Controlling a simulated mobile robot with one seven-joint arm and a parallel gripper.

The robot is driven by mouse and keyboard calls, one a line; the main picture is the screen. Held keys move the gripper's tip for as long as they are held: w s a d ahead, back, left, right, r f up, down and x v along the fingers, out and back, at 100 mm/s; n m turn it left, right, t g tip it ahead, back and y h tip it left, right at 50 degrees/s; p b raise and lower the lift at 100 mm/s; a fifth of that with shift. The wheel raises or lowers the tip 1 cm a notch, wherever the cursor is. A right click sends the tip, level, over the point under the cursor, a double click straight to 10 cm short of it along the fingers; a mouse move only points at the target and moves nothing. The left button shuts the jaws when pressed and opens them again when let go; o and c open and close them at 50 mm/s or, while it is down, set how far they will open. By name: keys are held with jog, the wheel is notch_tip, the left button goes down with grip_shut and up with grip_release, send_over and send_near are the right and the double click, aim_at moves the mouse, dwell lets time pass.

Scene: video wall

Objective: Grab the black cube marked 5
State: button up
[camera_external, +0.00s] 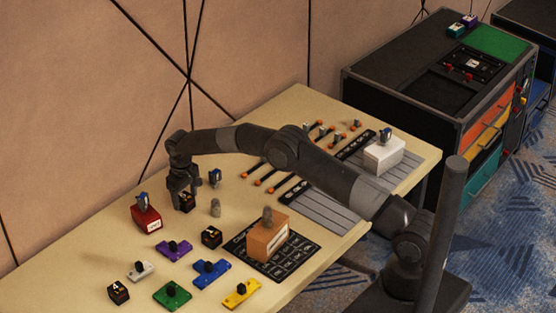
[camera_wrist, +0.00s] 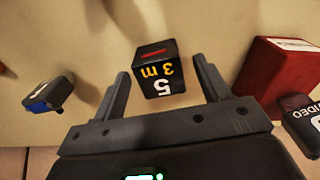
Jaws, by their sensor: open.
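The black cube marked 5 (camera_wrist: 158,72) sits on the table between my two fingers in the wrist view.
A red block (camera_wrist: 278,75) stands close to my right finger in the wrist view; it also shows in the external view (camera_external: 146,218). A blue-grey piece (camera_wrist: 48,94) lies to the left. Other black cubes (camera_external: 211,237) (camera_external: 118,292) and an orange-brown box (camera_external: 268,238) stand nearer the front.

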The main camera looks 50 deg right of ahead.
jog(key=shift+f, duration=0.25)
jog(key=c, duration=1.1)
jog(key=shift+r, duration=0.2)
